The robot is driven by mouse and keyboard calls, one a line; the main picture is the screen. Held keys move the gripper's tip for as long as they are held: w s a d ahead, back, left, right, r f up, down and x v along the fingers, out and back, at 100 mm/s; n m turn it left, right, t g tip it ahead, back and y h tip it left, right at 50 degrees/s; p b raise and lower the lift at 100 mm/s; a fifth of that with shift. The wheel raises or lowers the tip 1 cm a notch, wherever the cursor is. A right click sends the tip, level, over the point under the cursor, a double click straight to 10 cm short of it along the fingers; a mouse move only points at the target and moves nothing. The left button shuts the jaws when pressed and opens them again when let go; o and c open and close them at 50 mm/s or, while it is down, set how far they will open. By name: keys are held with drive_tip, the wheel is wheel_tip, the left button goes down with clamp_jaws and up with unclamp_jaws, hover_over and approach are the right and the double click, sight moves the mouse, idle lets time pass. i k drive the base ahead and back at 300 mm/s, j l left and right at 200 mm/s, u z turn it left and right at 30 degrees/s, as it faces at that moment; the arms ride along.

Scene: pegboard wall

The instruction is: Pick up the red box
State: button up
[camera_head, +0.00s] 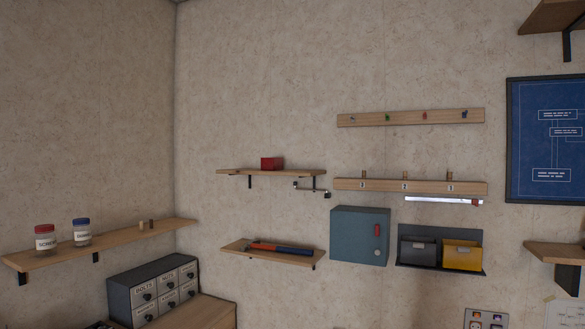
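The red box (271,163) is small and sits on the upper wooden wall shelf (232,171), near the middle of the picture.
A lower shelf (233,245) holds a red and blue hammer (285,248). Below right are a blue-grey wall cabinet (350,235) and black and yellow bins (462,254). Peg rails (410,118) hang above. A left shelf (115,242) holds two jars. A drawer unit (152,291) stands below.

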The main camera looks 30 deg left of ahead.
sight(268, 163)
drive_tip(key=i+j+u, duration=0.1)
drive_tip(key=u, duration=0.3)
drive_tip(key=i+u, duration=0.1)
drive_tip(key=u, duration=0.3)
drive_tip(key=i+j+u, duration=0.1)
drive_tip(key=u, duration=0.3)
drive_tip(key=i+u, duration=0.1)
drive_tip(key=u, duration=0.3)
